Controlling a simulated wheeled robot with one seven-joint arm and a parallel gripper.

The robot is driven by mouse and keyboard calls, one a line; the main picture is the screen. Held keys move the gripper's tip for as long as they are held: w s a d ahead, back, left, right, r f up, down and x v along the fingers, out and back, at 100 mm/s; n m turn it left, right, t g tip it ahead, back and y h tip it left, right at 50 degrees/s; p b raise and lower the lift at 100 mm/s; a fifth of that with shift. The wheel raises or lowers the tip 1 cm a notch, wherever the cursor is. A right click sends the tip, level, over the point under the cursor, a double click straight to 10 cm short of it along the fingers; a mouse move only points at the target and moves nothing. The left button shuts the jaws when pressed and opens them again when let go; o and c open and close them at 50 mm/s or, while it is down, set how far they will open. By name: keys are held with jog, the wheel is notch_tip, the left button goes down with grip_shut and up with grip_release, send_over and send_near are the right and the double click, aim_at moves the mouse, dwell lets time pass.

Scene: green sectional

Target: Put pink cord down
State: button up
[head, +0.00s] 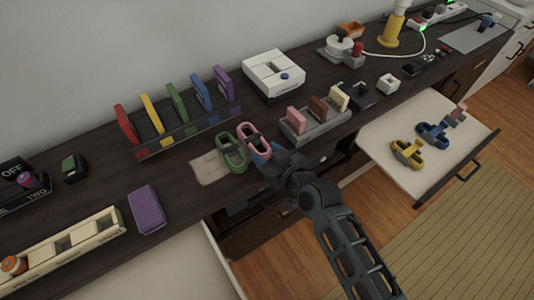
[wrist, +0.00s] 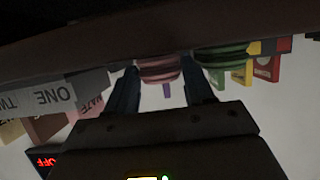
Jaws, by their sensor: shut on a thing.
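The pink cord (head: 263,146), a looped bundle, is at my gripper (head: 266,160) near the counter's front edge. In the wrist view, which is upside down, the pink cord (wrist: 158,68) sits between the two fingers of my gripper (wrist: 162,92), which is shut on it. It is at or just above the dark countertop (wrist: 100,32); I cannot tell whether it touches. A green cord (head: 223,153) lies close to its left, by a beige mat (head: 205,174). In the wrist view the green cord (wrist: 222,54) is just outside one finger.
A grey holder (head: 318,131) with pink, brown and cream blocks stands close on the right. A rack of coloured upright pieces (head: 180,137) and a white box (head: 273,74) stand behind. An open drawer (head: 383,132) at right holds yellow and blue cords. A purple block (head: 146,209) lies left.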

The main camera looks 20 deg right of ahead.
jog(key=shift+f, duration=0.15)
jog(key=o, duration=0.9)
jog(key=shift+c, duration=0.2)
jog(key=shift+r, duration=0.3)
jog(key=v, duration=1.2)
jog(key=shift+b, duration=0.45)
jog(key=shift+s+f, duration=0.1)
jog(key=shift+f, duration=0.05)
